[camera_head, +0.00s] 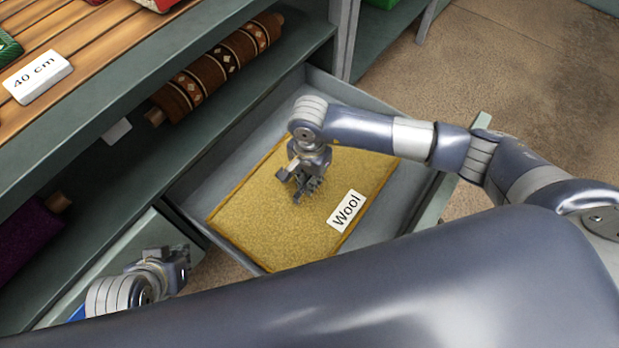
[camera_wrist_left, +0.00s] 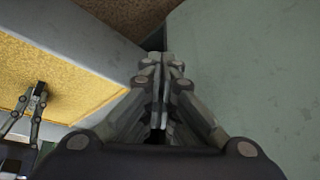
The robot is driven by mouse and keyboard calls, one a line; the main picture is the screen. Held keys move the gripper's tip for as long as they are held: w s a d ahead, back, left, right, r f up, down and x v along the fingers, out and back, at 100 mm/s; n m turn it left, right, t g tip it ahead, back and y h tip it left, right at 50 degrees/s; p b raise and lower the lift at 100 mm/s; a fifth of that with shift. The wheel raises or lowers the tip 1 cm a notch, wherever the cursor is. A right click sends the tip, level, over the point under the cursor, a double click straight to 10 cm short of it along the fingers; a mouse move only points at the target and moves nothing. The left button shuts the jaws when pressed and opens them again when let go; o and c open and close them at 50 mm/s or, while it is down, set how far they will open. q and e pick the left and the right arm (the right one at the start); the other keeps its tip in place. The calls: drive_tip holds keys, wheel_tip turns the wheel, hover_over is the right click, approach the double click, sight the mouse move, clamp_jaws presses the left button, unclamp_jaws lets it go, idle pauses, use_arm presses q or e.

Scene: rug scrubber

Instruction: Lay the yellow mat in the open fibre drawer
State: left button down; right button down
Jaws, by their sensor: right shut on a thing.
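My left gripper (camera_head: 183,262) is left of the drawer. Its fingers look together and empty in the left wrist view (camera_wrist_left: 165,75).
A patterned brown roll (camera_head: 222,65) lies on the shelf behind the drawer. A purple roll (camera_head: 25,238) is on the left. A "40 cm" label (camera_head: 37,76) stands on the wooden slatted top. Bare floor (camera_head: 515,90) is at the right.

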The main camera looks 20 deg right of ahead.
drive_tip(key=shift+f, duration=0.1)
drive_tip(key=c, duration=1.6)
unclamp_jaws()
drive_tip(key=shift+c, duration=0.2)
use_arm(q)
drive_tip(key=shift+w+d+r, duration=0.1)
drive_tip(key=shift+w+d, duration=0.15)
drive_tip(key=shift+w, duration=0.15)
use_arm(e)
drive_tip(key=shift+r+p, duration=0.55)
drive_tip(key=shift+r, duration=0.05)
use_arm(q)
drive_tip(key=shift+s+a+f+g+p, duration=0.15)
drive_tip(key=shift+s+a+g+p, duration=0.15)
drive_tip(key=shift+s, duration=0.4)
drive_tip(key=shift+s+a+f+g+p, duration=0.15)
drive_tip(key=shift+s+g+p, duration=0.3)
drive_tip(key=shift+s, duration=0.25)
drive_tip(key=shift+s+a+f+g+p, duration=0.15)
drive_tip(key=shift+s+a+g+p, duration=0.15)
drive_tip(key=shift+s, duration=0.4)
use_arm(e)
wheel_tip(320, 180, up, 12)
drive_tip(key=shift+f, duration=0.1)
